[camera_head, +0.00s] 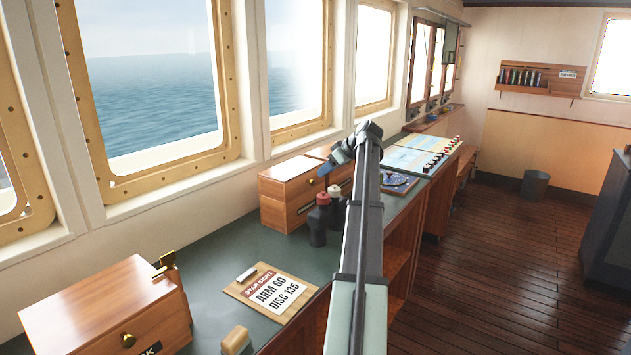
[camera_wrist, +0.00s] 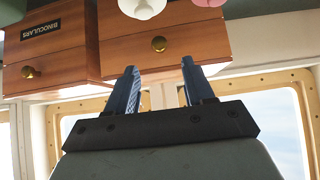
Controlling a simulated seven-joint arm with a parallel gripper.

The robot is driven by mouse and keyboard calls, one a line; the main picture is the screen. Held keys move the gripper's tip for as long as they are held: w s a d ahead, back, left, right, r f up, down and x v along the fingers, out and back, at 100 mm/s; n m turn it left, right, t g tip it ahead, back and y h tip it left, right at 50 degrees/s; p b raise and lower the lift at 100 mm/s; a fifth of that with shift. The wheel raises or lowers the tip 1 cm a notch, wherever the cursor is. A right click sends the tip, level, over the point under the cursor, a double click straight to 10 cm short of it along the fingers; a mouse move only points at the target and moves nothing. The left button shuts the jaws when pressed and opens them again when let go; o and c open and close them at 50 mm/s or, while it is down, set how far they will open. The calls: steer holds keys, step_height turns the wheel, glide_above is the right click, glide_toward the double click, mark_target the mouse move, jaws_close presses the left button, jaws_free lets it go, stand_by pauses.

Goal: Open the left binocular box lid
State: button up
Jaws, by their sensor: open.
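Two wooden binocular boxes stand side by side on the counter below the windows, both with lids down. The left box (camera_head: 283,189) has a brass knob (camera_head: 312,182) on its front; the right box is partly hidden behind my arm. The wrist view is turned over: one box (camera_wrist: 185,28) with a brass knob (camera_wrist: 158,43) is at centre right, and the other (camera_wrist: 75,55), labelled BINOCULARS, is at left. My gripper (camera_head: 328,167) is in front of the boxes near the right one. In the wrist view its fingers (camera_wrist: 160,72) are apart with nothing between them.
Dark bottles (camera_head: 318,226) with red and white tops stand in front of the boxes. A clipboard (camera_head: 272,290) and another wooden box (camera_head: 105,300) are nearer on the counter.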

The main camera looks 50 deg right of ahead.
mark_target(313, 181)
steer(key=x, duration=0.8)
steer(key=shift+c, duration=0.4)
jaws_close()
